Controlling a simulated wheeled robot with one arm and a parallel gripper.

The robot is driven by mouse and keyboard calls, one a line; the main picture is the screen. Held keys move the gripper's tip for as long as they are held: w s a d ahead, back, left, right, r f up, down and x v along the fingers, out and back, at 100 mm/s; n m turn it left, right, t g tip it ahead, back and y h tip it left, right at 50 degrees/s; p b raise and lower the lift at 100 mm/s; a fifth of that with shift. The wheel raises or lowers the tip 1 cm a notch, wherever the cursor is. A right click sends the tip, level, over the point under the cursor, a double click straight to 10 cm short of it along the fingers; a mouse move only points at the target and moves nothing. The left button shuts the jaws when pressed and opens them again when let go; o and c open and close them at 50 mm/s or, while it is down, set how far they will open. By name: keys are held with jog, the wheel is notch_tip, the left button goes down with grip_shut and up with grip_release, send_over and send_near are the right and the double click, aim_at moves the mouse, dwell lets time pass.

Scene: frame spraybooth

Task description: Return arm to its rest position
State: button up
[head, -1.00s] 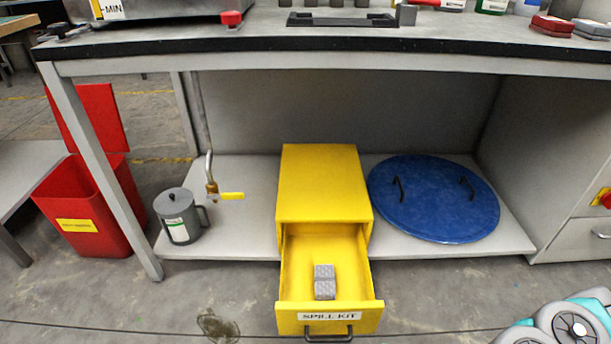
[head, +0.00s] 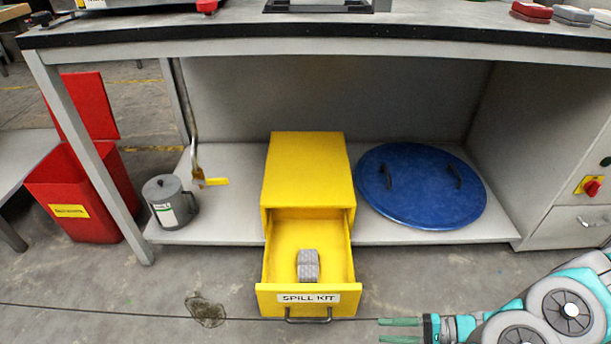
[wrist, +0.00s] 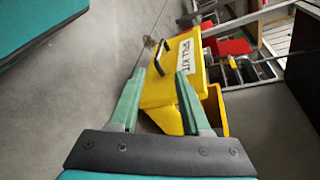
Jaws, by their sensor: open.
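My gripper (head: 400,331) is at the lower right of the head view, its two green fingers apart and pointing left, with nothing between them. It is to the right of the open drawer and apart from it. In the wrist view my gripper (wrist: 158,97) is open, with the yellow drawer front and its black handle showing beyond the fingers. The yellow spill kit drawer (head: 306,298) is pulled out of its yellow cabinet (head: 308,165). A grey patterned block-like item (head: 308,265) lies inside it.
A workbench (head: 330,42) stands above a low shelf (head: 232,230). On the shelf are a grey can (head: 168,203) and a blue round lid (head: 420,190). A red bin (head: 82,205) stands at left. The floor before the drawer is clear apart from a dark stain (head: 205,311).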

jog(key=s+a+r+n+g+h+p, duration=0.1)
jog(key=a+r+n+g+h, duration=0.25)
jog(key=r, duration=0.65)
jog(key=s+a+r+n+g+h, duration=0.1)
jog(key=a+r+n+g+h, duration=0.25)
jog(key=r, duration=0.65)
jog(key=s+r+n+t+h+p, duration=0.1)
jog(key=s+r+t+h, duration=0.1)
jog(key=s+r+h, duration=0.5)
jog(key=shift+s+d+r+t+h+p, duration=0.3)
jog(key=shift+s+r+h+p, duration=0.1)
jog(key=shift+s+r, duration=2.5)
jog(key=shift+w+a+r, duration=0.1)
jog(key=shift+w+r, duration=0.3)
